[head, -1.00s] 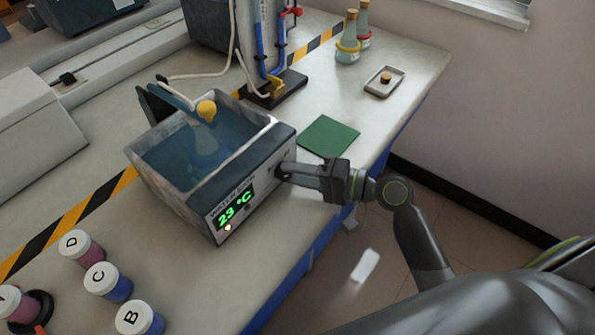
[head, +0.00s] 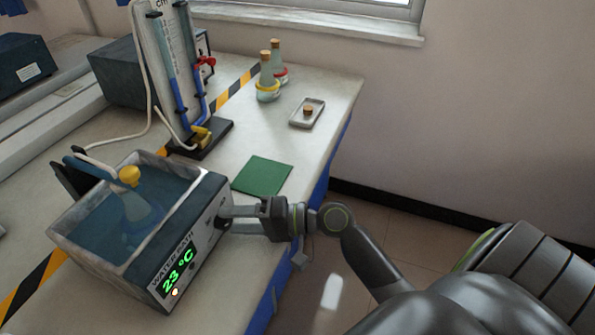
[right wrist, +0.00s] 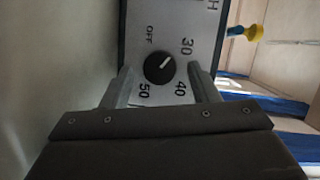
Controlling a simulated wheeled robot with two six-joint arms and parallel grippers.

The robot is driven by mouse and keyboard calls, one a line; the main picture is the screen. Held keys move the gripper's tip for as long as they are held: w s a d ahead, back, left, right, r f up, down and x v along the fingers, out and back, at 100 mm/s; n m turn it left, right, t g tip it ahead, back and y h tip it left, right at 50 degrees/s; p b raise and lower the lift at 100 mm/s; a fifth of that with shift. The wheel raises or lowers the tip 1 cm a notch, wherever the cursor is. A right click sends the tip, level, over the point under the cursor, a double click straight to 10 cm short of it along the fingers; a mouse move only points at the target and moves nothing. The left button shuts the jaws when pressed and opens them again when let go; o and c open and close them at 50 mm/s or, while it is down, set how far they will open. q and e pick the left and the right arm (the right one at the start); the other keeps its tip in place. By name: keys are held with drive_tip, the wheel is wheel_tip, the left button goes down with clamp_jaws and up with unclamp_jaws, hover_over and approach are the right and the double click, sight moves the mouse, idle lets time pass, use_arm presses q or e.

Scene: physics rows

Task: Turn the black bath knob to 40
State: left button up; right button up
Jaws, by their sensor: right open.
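The water bath (head: 192,240) stands near the table's edge, its display reading 23 °C. Its black knob (right wrist: 159,68) is on the front panel, in the right wrist view, with OFF, 30, 40 and 50 printed around it. The knob's white mark points roughly towards 30. My right gripper (head: 227,214) is open at the panel, with one finger on each side of the knob. I cannot tell whether the fingers touch it. My left gripper is out of view.
A flask with a yellow stopper (head: 129,176) sits in the bath. A green mat (head: 262,176) lies behind my right gripper. A stand with blue tubing (head: 203,137), corked flasks (head: 267,88) and a small tray (head: 300,122) are farther back. Floor is open right of the table.

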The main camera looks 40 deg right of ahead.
drive_tip(key=b+v, duration=0.1)
drive_tip(key=v, duration=0.7)
drive_tip(key=shift+s+d+f, duration=0.1)
drive_tip(key=shift+f, duration=0.05)
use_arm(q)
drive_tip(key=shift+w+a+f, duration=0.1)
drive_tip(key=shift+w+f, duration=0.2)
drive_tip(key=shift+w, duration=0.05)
use_arm(e)
drive_tip(key=v, duration=0.9)
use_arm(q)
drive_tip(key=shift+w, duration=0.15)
